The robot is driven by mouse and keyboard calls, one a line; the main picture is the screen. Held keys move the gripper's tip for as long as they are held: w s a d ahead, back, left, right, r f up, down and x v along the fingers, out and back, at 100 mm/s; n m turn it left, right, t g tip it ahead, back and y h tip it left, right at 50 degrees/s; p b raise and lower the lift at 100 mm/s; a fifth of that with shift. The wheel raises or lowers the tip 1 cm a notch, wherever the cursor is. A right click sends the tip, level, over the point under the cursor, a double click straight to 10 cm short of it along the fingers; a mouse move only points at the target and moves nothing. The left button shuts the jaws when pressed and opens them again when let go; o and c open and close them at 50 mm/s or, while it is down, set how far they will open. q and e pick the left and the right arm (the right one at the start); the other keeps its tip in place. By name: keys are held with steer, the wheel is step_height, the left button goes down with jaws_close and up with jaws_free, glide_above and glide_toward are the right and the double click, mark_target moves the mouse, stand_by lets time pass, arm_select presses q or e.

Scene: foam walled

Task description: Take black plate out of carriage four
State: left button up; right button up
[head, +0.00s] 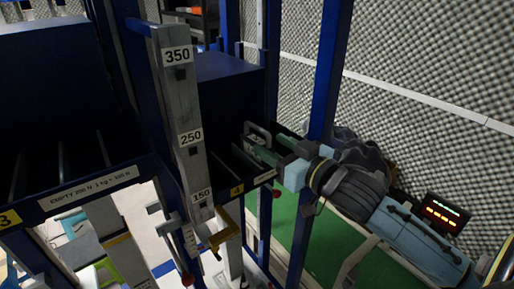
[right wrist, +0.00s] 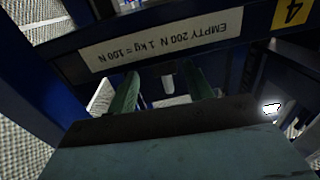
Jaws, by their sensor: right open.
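Carriage four (head: 262,178) is a dark tray on the blue frame, with a yellow 4 tag at its front edge. Its front edge and upside-down label (right wrist: 160,38) also show in the right wrist view. Dark upright slats stand inside it; I cannot tell the black plate from them in the shadow. A grey looped handle-like piece (head: 257,132) rises at the carriage's right end. My right gripper (head: 265,141) is open over that end, its green fingers around or beside this piece. In the right wrist view the green fingers (right wrist: 160,88) stand apart. My left gripper is out of view.
A grey post (head: 187,120) marked 350, 250 and 150 stands left of carriage four. A blue upright (head: 325,75) stands close to my right wrist. Carriage three (head: 95,183) is at the left. A green surface (head: 325,235) lies below.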

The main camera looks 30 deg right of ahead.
mark_target(248, 135)
steer(key=shift+w+a+f+p, duration=0.1)
steer(key=shift+w+a+p, duration=0.15)
steer(key=shift+w, duration=0.6)
steer(key=shift+w+a+f+p, duration=0.1)
steer(key=shift+w+a+p, duration=0.15)
steer(key=shift+w, duration=0.6)
steer(key=shift+w+a+p, duration=0.15)
steer(key=shift+w+a, duration=0.1)
steer(key=shift+w, duration=0.6)
steer(key=shift+c, duration=0.4)
jaws_close()
steer(key=shift+r, duration=0.2)
